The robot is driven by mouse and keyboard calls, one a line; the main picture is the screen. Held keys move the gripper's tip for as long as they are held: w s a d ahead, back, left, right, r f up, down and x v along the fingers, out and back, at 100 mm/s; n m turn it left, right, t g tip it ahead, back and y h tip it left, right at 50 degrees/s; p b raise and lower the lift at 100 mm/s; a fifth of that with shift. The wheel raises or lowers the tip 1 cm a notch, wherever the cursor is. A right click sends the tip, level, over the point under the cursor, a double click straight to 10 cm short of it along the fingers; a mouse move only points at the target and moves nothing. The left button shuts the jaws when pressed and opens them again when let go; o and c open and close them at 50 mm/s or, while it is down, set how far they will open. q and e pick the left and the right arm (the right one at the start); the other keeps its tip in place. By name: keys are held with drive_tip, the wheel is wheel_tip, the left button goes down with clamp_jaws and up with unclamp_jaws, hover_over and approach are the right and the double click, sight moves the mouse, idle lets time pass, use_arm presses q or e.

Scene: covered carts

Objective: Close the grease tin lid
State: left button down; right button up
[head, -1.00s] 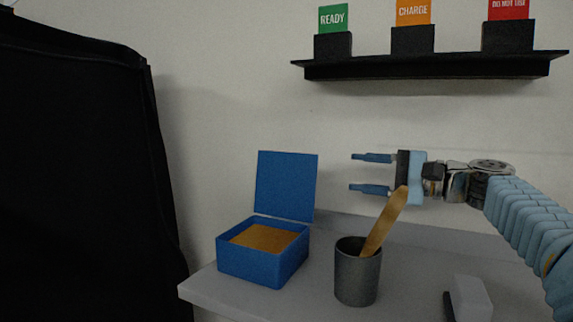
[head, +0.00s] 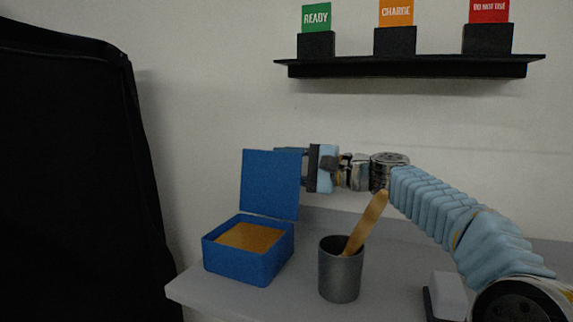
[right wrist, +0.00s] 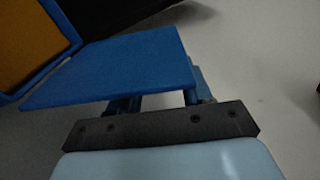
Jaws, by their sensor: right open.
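The blue grease tin (head: 245,262) stands on the grey cart top with brown-orange grease (head: 250,237) inside. Its blue lid (head: 270,183) is open and stands nearly upright at the tin's back edge. My right gripper (head: 308,166) is open, at the lid's upper right edge. Its fingers reach behind the lid and are mostly hidden by it. In the right wrist view the lid (right wrist: 120,68) covers much of the fingers, and the grease (right wrist: 22,40) shows at the upper left. I cannot tell whether the fingers touch the lid. My left gripper is not in view.
A dark grey cup (head: 340,272) with a wooden spatula (head: 366,222) stands right of the tin, below my right arm. A white and black block (head: 447,295) lies farther right. A black shelf (head: 410,67) with signs hangs above. A black covered shape (head: 65,180) fills the left.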

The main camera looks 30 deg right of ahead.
clamp_jaws()
drive_tip(key=shift+s+a+f+b, duration=0.1)
drive_tip(key=shift+b, duration=0.2)
drive_tip(key=shift+s+a+n+b, duration=0.5)
drive_tip(key=shift+a+n+b, duration=0.1)
drive_tip(key=shift+n+b, duration=0.5)
drive_tip(key=shift+s+a+r+n+b, duration=0.25)
drive_tip(key=shift+a+r+n+b, duration=0.1)
drive_tip(key=shift+r+n, duration=0.1)
unclamp_jaws()
